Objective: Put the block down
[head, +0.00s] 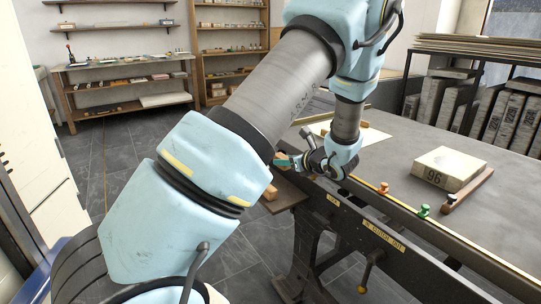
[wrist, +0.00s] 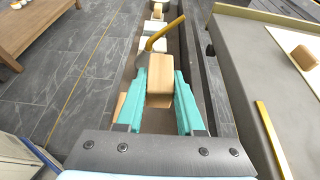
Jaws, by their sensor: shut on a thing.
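A tan wooden block (wrist: 159,88) is held between the two teal fingers of my gripper (wrist: 160,80) in the wrist view. The fingers press on its left and right sides. In the head view my gripper (head: 284,161) is at the left edge of the press bed, above a narrow side ledge (head: 290,196); the held block is small and hard to make out there. The wrist view shows the ledge running away beneath the block. I cannot tell whether the block touches the ledge.
Further along the ledge are several pale and wooden blocks (wrist: 156,27) and a yellow-handled tool (wrist: 165,32). The press bed (head: 400,147) holds a thick stone (head: 449,167) beside a wooden bar (head: 467,190). Green (head: 424,210) and orange (head: 384,187) knobs stand along its front edge.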

